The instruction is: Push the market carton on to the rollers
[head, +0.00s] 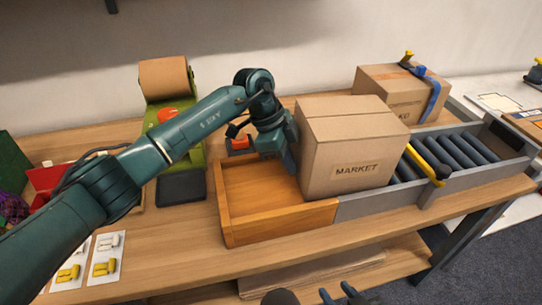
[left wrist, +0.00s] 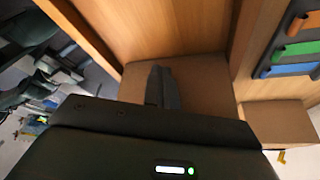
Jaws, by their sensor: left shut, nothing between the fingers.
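The market carton (head: 335,152) is a closed brown box with a MARKET label on its front. It stands upright, its left part over the wooden tray (head: 275,232) and its right part over the start of the grey roller frame. The dark rollers (head: 462,150) show to its right. My left gripper (head: 291,163) is shut and empty at the carton's left side; whether it touches cannot be told. In the left wrist view its closed fingers (left wrist: 161,88) point at a brown surface. Dark parts at the bottom edge of the head view may be my right gripper (head: 340,294), cut off.
A yellow bar (head: 427,162) crosses the rollers right of the carton. Another carton (head: 392,92) with a blue strap dispenser on it stands behind. A green machine (head: 172,118) with a brown roll stands left. The wooden tray's left part is empty.

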